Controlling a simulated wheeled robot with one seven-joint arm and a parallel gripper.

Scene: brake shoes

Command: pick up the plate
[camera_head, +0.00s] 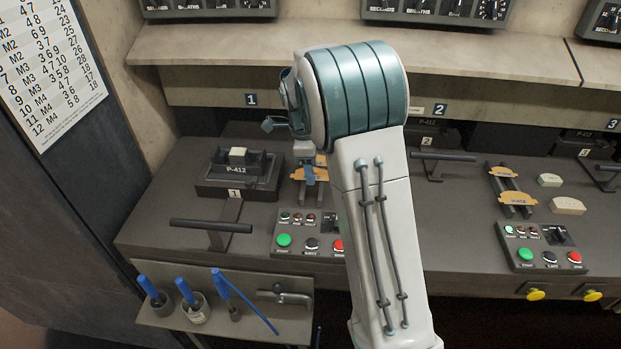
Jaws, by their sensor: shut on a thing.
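My gripper (308,174) points down beside the left station, left of my large arm link. It is shut on an orange plate (321,173), which shows on both sides of the fingers. My arm hides part of this plate and the area right of it. I cannot tell whether the plate is clear of the rack under it. At the right station, two similar orange plates (516,198) lie on a dark rack.
A black P-412 fixture (238,172) with a tan block stands left of my gripper. A button panel (300,232) lies in front. Lever handles (210,226) stick up nearby. Blue-handled tools (187,292) stand in cups at front left. Two tan blocks (567,205) lie right.

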